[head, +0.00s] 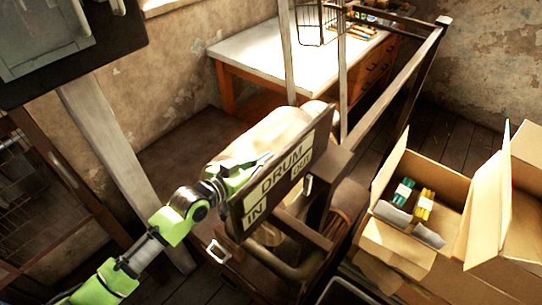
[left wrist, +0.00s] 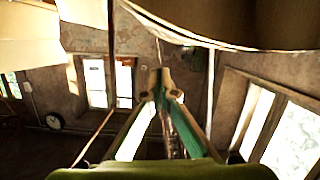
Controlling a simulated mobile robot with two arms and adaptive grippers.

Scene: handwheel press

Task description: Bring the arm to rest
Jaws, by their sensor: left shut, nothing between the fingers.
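My left arm comes in from the lower left in the head view, green and black. Its gripper (head: 262,161) is shut and empty, at the upper left edge of the dark DRUM IN/OUT sign (head: 322,132), in front of the pale drum (head: 285,122). I cannot tell whether it touches either one. In the left wrist view the two fingertips (left wrist: 162,86) are together with nothing between them. My right gripper is not in view.
Open cardboard boxes (head: 400,250) with coloured bundles stand at the right. A white-topped workbench (head: 255,48) is behind. A wooden rail (head: 395,85) runs beyond the drum, and a wooden post (head: 115,150) stands left.

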